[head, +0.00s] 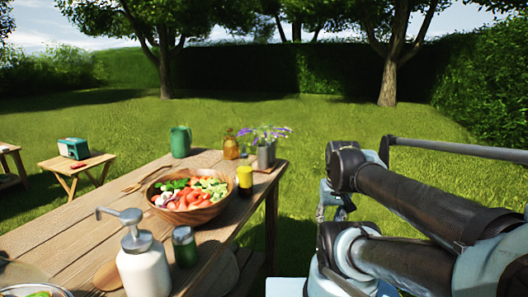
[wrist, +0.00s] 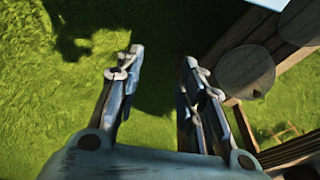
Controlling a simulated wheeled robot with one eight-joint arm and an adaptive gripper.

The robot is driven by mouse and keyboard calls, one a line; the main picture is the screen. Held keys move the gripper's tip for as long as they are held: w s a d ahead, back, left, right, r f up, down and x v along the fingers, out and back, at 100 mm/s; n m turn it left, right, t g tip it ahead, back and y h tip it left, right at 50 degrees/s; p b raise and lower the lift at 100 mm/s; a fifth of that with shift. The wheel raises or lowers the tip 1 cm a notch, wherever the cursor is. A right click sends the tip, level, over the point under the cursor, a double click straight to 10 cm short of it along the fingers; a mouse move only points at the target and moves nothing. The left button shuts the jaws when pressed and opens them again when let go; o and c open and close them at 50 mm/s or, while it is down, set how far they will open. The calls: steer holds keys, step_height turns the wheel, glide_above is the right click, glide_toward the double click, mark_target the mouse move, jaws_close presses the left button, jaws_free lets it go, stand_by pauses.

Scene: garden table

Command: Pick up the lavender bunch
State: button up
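The lavender bunch (head: 265,132) shows purple flowers and green leaves at the far right end of the wooden table (head: 70,232). It appears to stand in a grey cup (head: 266,155), which hides its lower stems. My gripper (head: 335,212) is off the table's right side, over the grass, apart from the lavender and to its right and nearer. In the wrist view my gripper (wrist: 163,57) has its two fingers spread wide with nothing between them. The lavender does not show in the wrist view.
A salad bowl (head: 205,212), a white pump bottle (head: 143,268) and a dark green jar (head: 185,247) are nearer.

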steer(key=w+a+r+m, duration=0.2)
steer(key=w+r+m, duration=0.1)
steer(key=w+r, duration=0.3)
steer(key=w+a+r+m, duration=0.2)
steer(key=w+r, duration=0.2)
steer(key=r, duration=0.4)
step_height(320, 180, up, 21)
steer(key=m+g, duration=0.2)
steer(key=m, duration=1)
glide_above(264, 137)
steer(key=f, duration=1.7)
steer(key=shift+w+a+f, duration=0.1)
steer(key=shift+w, duration=0.3)
jaws_close()
